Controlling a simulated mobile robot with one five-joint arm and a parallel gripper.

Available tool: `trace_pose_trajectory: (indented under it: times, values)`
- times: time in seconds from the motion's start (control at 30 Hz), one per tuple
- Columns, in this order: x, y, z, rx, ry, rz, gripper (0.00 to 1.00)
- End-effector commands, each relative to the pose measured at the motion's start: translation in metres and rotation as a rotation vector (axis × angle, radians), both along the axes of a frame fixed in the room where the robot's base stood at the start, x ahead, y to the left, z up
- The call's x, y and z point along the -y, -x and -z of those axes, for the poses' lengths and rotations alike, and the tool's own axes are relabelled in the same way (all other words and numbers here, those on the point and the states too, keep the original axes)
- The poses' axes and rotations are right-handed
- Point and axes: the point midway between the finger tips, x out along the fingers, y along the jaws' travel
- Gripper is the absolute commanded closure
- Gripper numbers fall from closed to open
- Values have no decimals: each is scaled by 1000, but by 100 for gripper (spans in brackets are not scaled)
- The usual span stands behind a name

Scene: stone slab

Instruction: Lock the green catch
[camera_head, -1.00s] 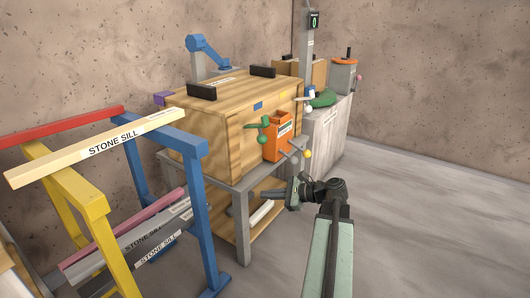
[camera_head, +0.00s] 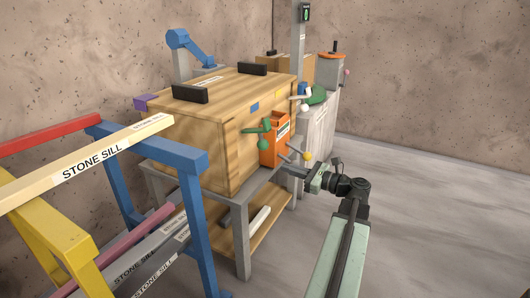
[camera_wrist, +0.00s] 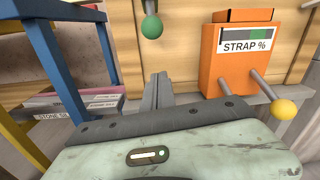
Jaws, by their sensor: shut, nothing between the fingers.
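The green catch (camera_head: 264,144) is on the front face of the wooden crate (camera_head: 215,155), just left of an orange box. In the wrist view its green ball (camera_wrist: 152,26) hangs at the top, in front of the wood; the rest of the catch is cut off. My gripper (camera_head: 289,171) is in front of the crate, below and right of the catch, apart from it. In the wrist view the fingers (camera_wrist: 158,90) are together and empty, pointing toward the crate below the green ball.
The orange box (camera_wrist: 240,60), labelled "STRAP %", has a lever with a yellow ball (camera_wrist: 284,108) close to my gripper's right. A white-knobbed lever (camera_head: 303,105) is further right. A rack with a blue frame (camera_head: 190,220) stands at the left. Open floor (camera_head: 430,220) lies right.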

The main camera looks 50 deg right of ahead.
Motion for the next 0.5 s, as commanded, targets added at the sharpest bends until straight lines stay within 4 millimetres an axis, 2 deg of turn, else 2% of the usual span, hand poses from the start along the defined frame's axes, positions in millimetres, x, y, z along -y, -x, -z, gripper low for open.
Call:
trace_pose_trajectory:
  times: [0.27, 0.37, 0.5]
  values:
    - [3, -2, 0, -1, 1, 7, 100]
    - [1, -16, 0, -1, 1, 7, 100]
    - [-5, -45, 0, -1, 1, 7, 100]
